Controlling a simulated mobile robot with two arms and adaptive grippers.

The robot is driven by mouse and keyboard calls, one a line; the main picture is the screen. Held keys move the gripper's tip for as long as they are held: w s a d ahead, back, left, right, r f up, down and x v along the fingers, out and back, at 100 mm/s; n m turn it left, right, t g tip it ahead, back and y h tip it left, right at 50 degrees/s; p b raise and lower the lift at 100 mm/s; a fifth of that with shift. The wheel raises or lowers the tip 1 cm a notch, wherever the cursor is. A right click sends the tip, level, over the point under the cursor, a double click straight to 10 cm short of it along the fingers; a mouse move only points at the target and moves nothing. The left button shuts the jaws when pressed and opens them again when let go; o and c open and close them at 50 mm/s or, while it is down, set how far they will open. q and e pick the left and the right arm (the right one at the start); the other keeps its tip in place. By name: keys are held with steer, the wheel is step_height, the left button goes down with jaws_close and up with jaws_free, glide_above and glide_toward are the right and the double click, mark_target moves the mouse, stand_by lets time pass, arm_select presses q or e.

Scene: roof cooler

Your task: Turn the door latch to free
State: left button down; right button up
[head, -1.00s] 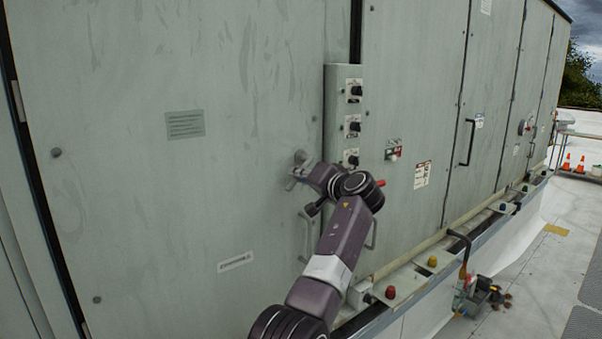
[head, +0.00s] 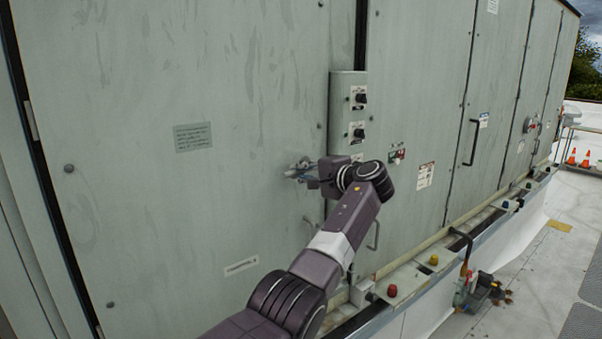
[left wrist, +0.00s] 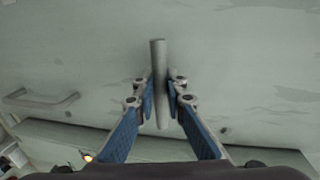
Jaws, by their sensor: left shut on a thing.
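The door latch (left wrist: 158,60) is a grey metal bar on the pale green cabinet door (head: 120,240). In the left wrist view it runs up and down the picture between the fingers. My left gripper (left wrist: 161,97) is shut on the latch, with a blue-lined finger on each side of it. In the head view the left gripper (head: 300,172) is at the door's right part, beside the switch box, and largely covers the latch. My right gripper is in neither view.
The switch box (head: 347,100) with black knobs stands just right of the latch. A door handle (left wrist: 42,100) is near it. A ledge with red (head: 392,290) and yellow caps runs along the base. Orange cones (head: 572,157) stand far right on the open roof.

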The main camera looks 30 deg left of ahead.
arm_select(q)
steer(key=shift+a+r, duration=0.1)
steer(key=shift+a, duration=0.05)
stand_by(0.3)
steer(key=c, duration=2.4)
jaws_free()
steer(key=o, duration=0.4)
steer(key=shift+a, duration=0.25)
steer(key=shift+o, duration=0.2)
steer(key=shift+d, duration=0.3)
steer(key=v, duration=1.1)
steer(key=shift+d, duration=0.2)
steer(key=shift+s, duration=0.15)
